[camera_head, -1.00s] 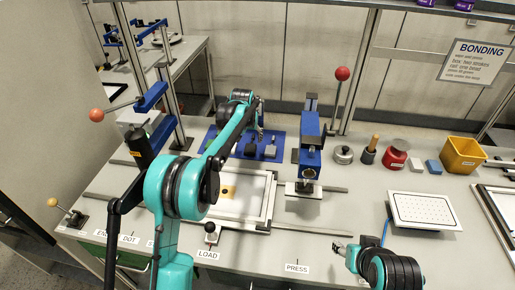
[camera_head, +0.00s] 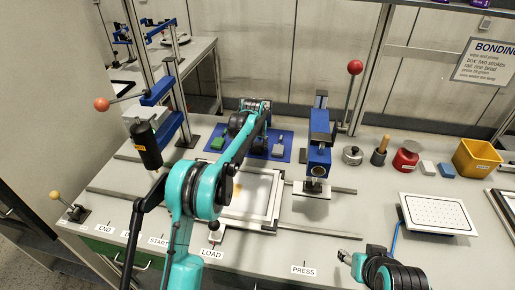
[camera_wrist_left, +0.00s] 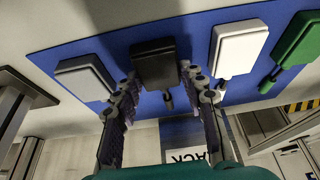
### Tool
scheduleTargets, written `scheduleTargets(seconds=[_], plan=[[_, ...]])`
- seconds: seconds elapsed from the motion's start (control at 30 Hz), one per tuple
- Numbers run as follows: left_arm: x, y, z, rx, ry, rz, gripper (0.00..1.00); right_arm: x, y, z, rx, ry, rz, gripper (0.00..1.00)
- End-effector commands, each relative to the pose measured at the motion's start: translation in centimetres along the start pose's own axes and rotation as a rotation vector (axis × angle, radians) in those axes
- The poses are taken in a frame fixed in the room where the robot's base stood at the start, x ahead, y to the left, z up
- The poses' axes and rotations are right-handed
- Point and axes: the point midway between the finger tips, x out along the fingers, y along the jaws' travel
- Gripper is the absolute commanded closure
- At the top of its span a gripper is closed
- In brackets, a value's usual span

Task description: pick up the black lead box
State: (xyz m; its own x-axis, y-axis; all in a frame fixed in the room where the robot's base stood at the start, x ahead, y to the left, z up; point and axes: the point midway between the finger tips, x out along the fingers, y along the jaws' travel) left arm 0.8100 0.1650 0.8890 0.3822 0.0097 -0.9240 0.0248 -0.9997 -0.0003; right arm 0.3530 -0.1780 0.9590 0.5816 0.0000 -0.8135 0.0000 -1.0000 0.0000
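The black lead box (camera_wrist_left: 155,62) lies on a blue mat (camera_wrist_left: 195,40) between a light grey box and a white one. It shows dark and small beside my left forearm in the head view (camera_head: 258,146). My left gripper (camera_wrist_left: 164,86) is open in the left wrist view, with one fingertip near each side of the black box. I cannot tell whether the fingers touch it. In the head view my forearm hides most of that gripper. My right gripper (camera_head: 347,257) is at the bottom of the head view, away from the mat; its fingers are too small to judge.
A green box (camera_head: 218,142) and a grey box (camera_head: 278,150) lie on the same mat. A blue press (camera_head: 319,150) stands right of the mat. A black cylinder on a blue stand (camera_head: 146,145) is at left. A white-framed plate (camera_head: 262,208) lies in front, partly under my arm.

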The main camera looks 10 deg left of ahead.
Motion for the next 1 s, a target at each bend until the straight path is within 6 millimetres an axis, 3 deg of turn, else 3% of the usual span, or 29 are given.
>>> scheduleTargets(seconds=[0.43, 0.7, 1.0], plan=[[-0.5, 0.0, -0.2, 0.000, 0.000, 0.000, 0.89, -0.3, 0.0, -0.2, 0.000, 0.000, 0.000, 0.50], [-4.4, 0.0, -1.8, 0.000, 0.000, 0.000, 0.89, -2.1, 0.0, -1.5, 0.000, 0.000, 0.000, 0.50], [-9.8, 5.7, 0.9, 0.004, 0.001, 0.001, 0.89, -4.0, 0.0, -2.9, 0.000, 0.000, 0.000, 0.50]])
